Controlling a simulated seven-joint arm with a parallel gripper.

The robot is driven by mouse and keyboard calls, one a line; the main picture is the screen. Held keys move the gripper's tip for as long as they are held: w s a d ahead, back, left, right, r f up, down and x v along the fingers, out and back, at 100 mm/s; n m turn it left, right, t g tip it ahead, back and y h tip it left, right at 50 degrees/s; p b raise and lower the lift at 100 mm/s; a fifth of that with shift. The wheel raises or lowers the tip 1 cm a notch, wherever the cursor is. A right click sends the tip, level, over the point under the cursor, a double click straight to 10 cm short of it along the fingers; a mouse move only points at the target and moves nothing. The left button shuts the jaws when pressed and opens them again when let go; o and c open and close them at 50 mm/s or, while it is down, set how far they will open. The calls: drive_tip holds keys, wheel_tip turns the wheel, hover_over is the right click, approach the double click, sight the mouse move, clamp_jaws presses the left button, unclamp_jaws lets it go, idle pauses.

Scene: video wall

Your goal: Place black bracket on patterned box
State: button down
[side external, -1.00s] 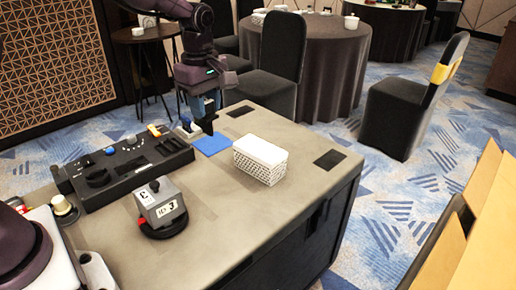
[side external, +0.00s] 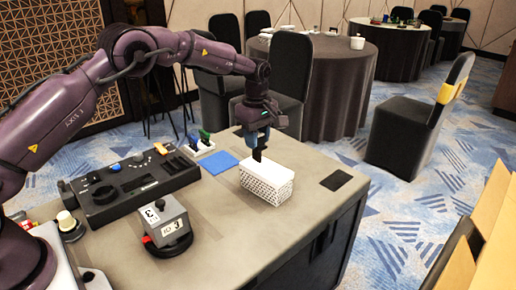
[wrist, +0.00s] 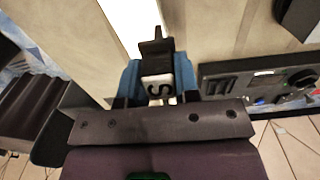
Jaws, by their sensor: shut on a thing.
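The black bracket (side external: 259,154) is held upright between the blue fingertips of my gripper (side external: 258,140). It hangs over the back part of the white patterned box (side external: 266,184), which has a lattice side and a plain white top. I cannot tell whether the bracket touches the top. In the wrist view the bracket (wrist: 156,48) sticks out past the blue fingers of my gripper (wrist: 158,80), with a pale marked label between them. A bright white strip, likely the box top (wrist: 125,18), shows beyond it.
A blue square mat (side external: 218,162) lies left of the box. A black control console (side external: 130,186) and a grey numbered block on a round base (side external: 164,224) stand further left. Blue and green handled items (side external: 200,143) sit behind. A black patch (side external: 336,181) lies right on the table (side external: 235,240).

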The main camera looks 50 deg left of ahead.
drive_tip(key=shift+w+f, duration=0.25)
drive_tip(key=shift+f, duration=1.5)
drive_tip(key=shift+f, duration=0.2)
drive_tip(key=c, duration=0.8)
unclamp_jaws()
drive_tip(key=shift+c, duration=0.2)
drive_tip(key=shift+r, duration=0.1)
